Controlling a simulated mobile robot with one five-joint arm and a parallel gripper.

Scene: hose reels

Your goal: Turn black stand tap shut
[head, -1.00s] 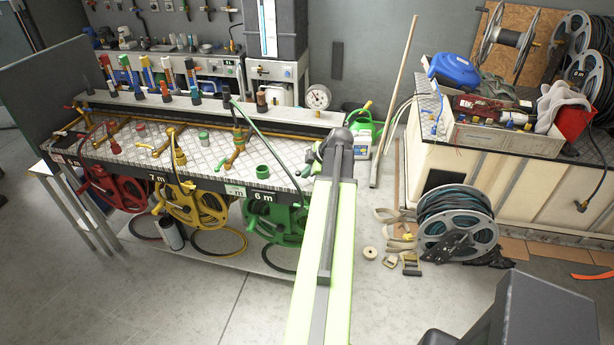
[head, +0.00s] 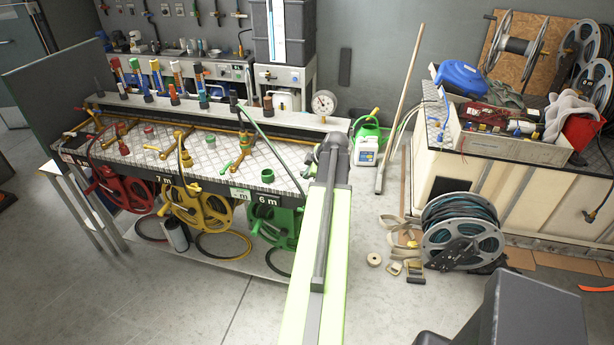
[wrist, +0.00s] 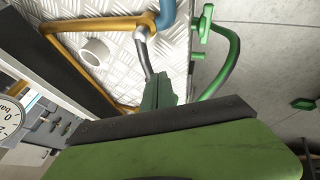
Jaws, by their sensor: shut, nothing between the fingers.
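I cannot pick out a black stand tap for certain. In the head view, a dark upright fitting (head: 234,100) stands at the back of the bench, near a brass pipe stand (head: 244,150). My gripper is at the far end of my arm, mostly hidden by it there. In the wrist view, my gripper (wrist: 160,82) is shut and empty, its dark green fingers over the bench's right part. A brass pipe (wrist: 95,24) lies beyond.
The tread-plate bench (head: 212,148) carries red, yellow and green hose reels (head: 283,222) on its front. A pressure gauge (head: 323,103) stands at its back right. A large hose reel (head: 462,228) stands on the floor to the right. The front floor is clear.

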